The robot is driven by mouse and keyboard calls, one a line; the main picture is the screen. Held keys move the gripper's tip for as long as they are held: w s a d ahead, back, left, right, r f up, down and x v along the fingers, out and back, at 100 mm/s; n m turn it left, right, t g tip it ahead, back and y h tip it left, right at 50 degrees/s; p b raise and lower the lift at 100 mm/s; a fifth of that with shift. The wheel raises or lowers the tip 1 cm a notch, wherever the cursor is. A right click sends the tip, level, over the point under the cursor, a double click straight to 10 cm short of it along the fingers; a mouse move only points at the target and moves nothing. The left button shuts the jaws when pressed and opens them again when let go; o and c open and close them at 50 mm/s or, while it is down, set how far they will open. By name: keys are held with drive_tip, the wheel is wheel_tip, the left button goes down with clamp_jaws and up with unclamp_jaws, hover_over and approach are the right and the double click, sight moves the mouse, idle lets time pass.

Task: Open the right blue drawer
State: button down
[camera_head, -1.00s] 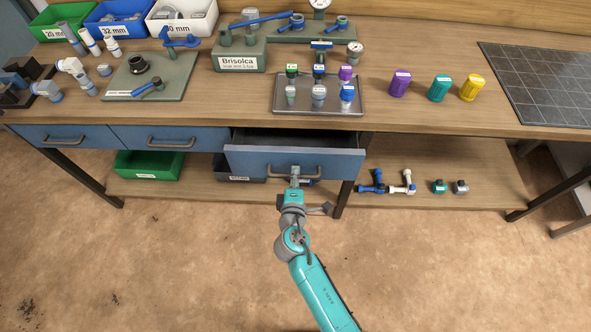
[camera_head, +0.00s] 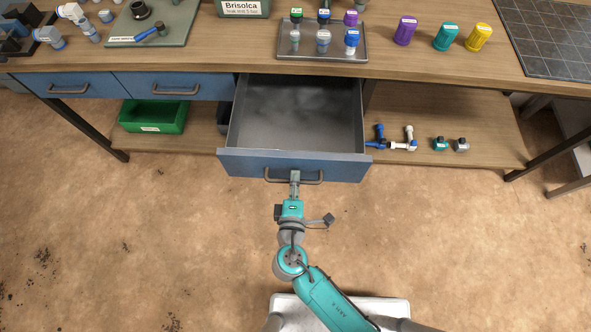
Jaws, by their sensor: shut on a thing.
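The right blue drawer (camera_head: 240,164) is pulled well out from under the workbench. Its grey inside shows and looks empty. Its front carries a dark bar handle (camera_head: 312,181). My gripper (camera_head: 295,176) is shut on the middle of this handle, reaching it from the front. The fingertips are small in this view and partly blend with the handle. The left blue drawer (camera_head: 68,84) and the middle blue drawer (camera_head: 174,85) are closed, each with its own bar handle.
The wooden workbench (camera_head: 420,68) holds a metal tray (camera_head: 350,42) of small fittings and several coloured cylinders. On the lower shelf (camera_head: 480,125) stand a green bin (camera_head: 153,117) to the left and pipe fittings (camera_head: 398,142) to the right. The floor before the drawer is clear.

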idle(0.3)
drive_tip(key=c, duration=1.2)
unclamp_jaws()
drive_tip(key=shift+s, duration=0.2)
drive_tip(key=shift+v, duration=3.65)
